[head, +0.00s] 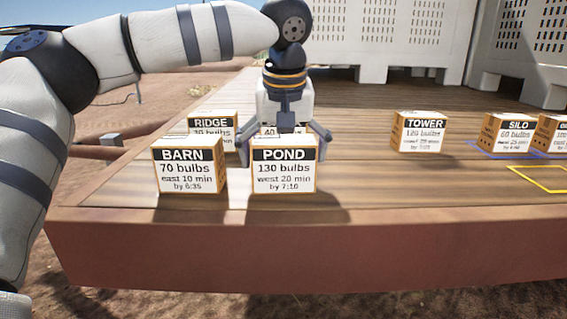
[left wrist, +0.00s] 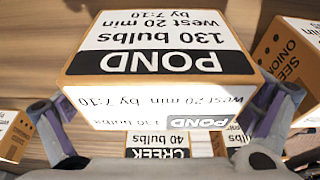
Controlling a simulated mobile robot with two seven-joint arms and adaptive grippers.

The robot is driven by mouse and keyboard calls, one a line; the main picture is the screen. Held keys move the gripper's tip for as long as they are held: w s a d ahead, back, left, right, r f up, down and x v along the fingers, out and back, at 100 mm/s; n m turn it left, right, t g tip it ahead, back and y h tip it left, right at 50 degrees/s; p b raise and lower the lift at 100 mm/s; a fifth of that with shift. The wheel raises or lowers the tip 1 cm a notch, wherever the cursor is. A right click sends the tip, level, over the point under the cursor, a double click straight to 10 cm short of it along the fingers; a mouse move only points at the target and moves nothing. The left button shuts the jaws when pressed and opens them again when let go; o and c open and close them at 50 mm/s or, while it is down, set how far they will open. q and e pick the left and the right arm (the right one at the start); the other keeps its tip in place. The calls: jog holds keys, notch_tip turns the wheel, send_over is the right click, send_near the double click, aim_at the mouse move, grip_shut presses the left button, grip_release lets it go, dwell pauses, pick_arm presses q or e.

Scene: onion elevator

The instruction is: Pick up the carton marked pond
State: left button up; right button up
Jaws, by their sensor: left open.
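The carton marked POND (head: 284,172) stands upright near the front edge of the wooden deck, reading 130 bulbs, west 20 min, by 7:10. My left gripper (head: 284,148) is open, pointing down over the carton, with a finger at each side of it. In the left wrist view the POND carton (left wrist: 158,62) fills the middle, upside down, between the spread left fingers (left wrist: 165,118). I cannot tell whether the fingers touch it. My right gripper is in neither view.
The BARN carton (head: 187,170) stands close to the left. RIDGE (head: 212,124) is behind it. A CREEK carton (left wrist: 158,145) stands behind POND, mostly hidden. TOWER (head: 418,132) and SILO (head: 507,133) are to the right. White perforated crates (head: 408,40) stand at the back.

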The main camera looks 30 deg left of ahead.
pick_arm(q)
jog(key=shift+w+f, duration=0.1)
jog(key=shift+f, duration=0.15)
jog(key=c, duration=1.3)
jog(key=shift+r, duration=0.15)
